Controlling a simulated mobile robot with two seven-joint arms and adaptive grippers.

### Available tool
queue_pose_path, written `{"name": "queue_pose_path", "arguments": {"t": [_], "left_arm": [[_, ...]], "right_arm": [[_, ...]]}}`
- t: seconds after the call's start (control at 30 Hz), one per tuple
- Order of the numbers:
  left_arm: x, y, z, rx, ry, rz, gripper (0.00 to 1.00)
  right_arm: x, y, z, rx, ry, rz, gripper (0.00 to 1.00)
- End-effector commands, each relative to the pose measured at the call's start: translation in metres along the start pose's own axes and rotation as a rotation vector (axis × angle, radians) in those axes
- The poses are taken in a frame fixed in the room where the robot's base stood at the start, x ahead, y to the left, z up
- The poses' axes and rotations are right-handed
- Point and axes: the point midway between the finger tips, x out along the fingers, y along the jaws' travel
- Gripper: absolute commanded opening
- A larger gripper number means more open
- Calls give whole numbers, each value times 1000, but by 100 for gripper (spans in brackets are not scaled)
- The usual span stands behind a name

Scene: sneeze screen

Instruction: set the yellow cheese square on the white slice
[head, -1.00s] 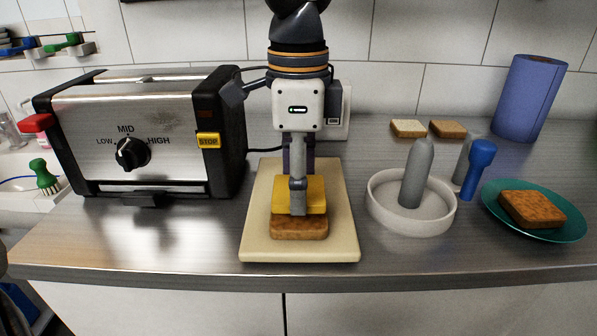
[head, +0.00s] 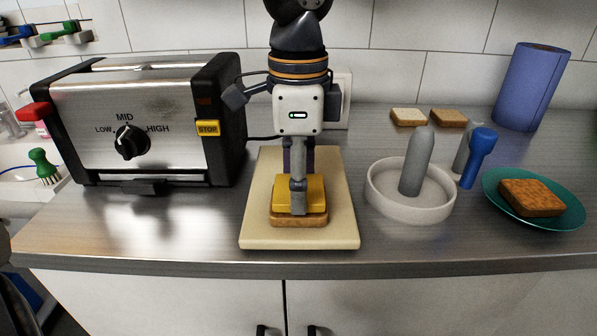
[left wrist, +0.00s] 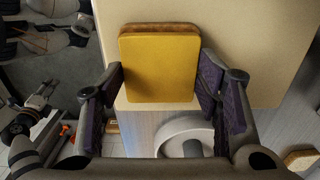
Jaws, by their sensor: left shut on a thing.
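The yellow cheese square (head: 316,190) is between the fingers of my left gripper (head: 298,208), which is shut on it. In the left wrist view the cheese (left wrist: 160,68) lies flat between the two dark finger pads. Directly under it is a bread slice (head: 300,221) with a brown crust, lying on the cream cutting board (head: 257,225). The cheese is very close to the slice; I cannot tell whether they touch. The slice's top face is mostly hidden. A pale slice (head: 408,117) lies at the back of the counter. My right gripper is not in view.
A steel toaster (head: 85,115) stands left of the board. To the right are a white round dish (head: 385,205) with a grey upright piece, a blue-topped item (head: 482,150), a teal plate (head: 565,213) with toast, and a blue roll (head: 532,88). The board's front is clear.

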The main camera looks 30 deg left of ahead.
Motion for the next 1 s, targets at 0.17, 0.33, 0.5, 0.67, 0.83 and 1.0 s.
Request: {"name": "queue_pose_path", "arguments": {"t": [0.17, 0.33, 0.5, 0.67, 0.83, 1.0], "left_arm": [[4, 0, 0, 1, -1, 0, 30], [4, 0, 0, 1, -1, 0, 67], [4, 0, 0, 1, 0, 0, 81], [4, 0, 0, 0, 0, 0, 81], [-12, -1, 0, -1, 1, -5, 81], [-59, 0, -1, 0, 4, -6, 81]], "right_arm": [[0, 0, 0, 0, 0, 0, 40], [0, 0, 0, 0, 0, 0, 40], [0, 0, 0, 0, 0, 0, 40], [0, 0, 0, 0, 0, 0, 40], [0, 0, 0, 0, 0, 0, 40], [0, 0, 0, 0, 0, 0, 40]]}}
